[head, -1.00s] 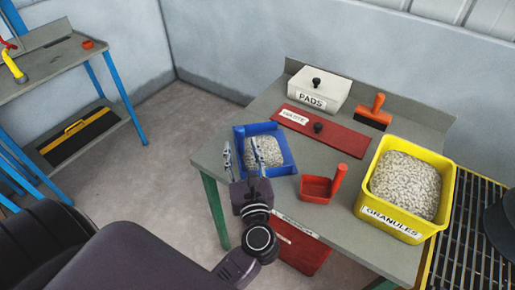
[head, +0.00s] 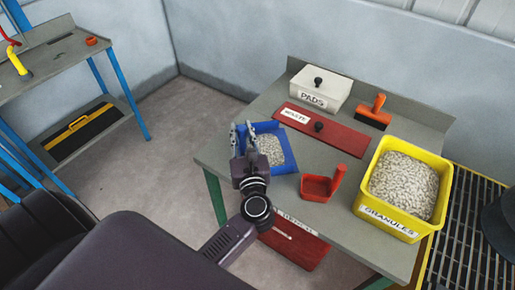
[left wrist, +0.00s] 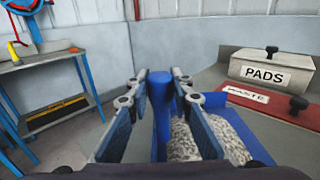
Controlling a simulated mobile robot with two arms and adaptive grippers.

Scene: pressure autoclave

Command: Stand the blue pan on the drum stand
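The blue pan (head: 289,160), holding pale granules, sits on the left part of the grey bench. I cannot make out a drum stand. My right gripper is not in view.
On the bench are a white PADS box (head: 319,90), a red WASTE lid (head: 318,132), an orange-handled tool (head: 374,113), a red scoop (head: 318,187) and a yellow GRANULES tub (head: 398,215). A slatted rack (head: 462,245) adjoins at right, with a dark object (head: 500,228).

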